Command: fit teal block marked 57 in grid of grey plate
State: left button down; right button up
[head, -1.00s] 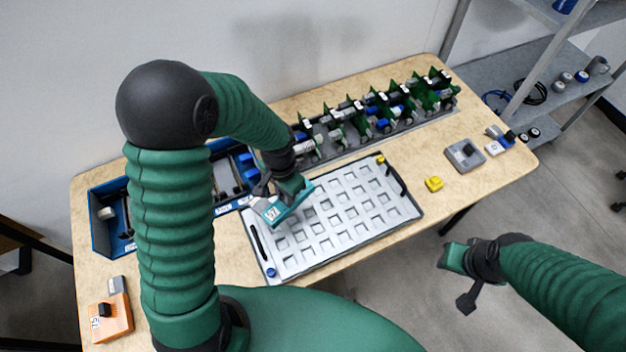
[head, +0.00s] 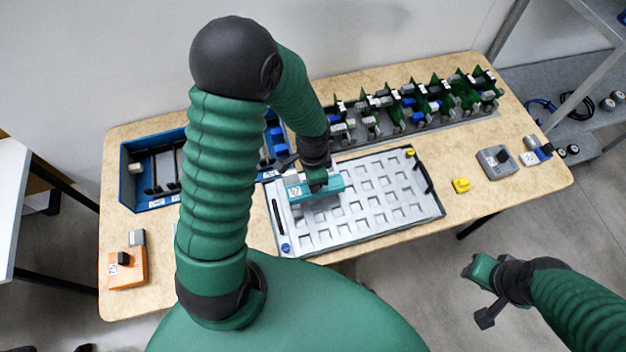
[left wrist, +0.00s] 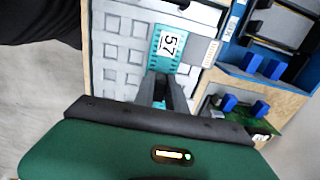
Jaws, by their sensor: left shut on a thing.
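The teal block marked 57 (head: 298,191) is held by my left gripper (head: 318,183) over the upper left part of the grey plate (head: 330,237). In the left wrist view the block (left wrist: 170,45) shows its white 57 label beyond my fingers (left wrist: 163,88), which are shut on it. The plate (left wrist: 104,76) with its grid of square pockets lies beneath. I cannot tell whether the block touches the plate. My right gripper (head: 476,270) is empty-looking and off the table's front edge; its fingers are not clear.
A rack of green boards (head: 415,112) runs along the table's back. A blue bin (head: 150,175) stands at the left. An orange block (head: 127,267) lies front left. A yellow piece (head: 461,185) and a grey block (head: 496,160) lie right of the plate.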

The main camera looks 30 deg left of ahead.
pick_arm(q)
jog(key=shift+a+f+b, duration=0.2)
jog(key=shift+f+b, duration=0.4)
jog(key=shift+f, duration=0.15)
jog(key=shift+a+f+b, duration=0.2)
jog(key=shift+f+b, duration=0.4)
jog(key=shift+f, duration=0.4)
jog(key=shift+d+f+b, duration=0.2)
jog(key=shift+f+b, duration=0.7)
jog(key=shift+f, duration=0.1)
jog(key=shift+a, duration=0.15)
jog(key=shift+s+p, duration=0.1)
jog(key=shift+p, duration=0.35)
jog(key=shift+f, duration=0.2)
jog(key=c, duration=1.3)
grip_release()
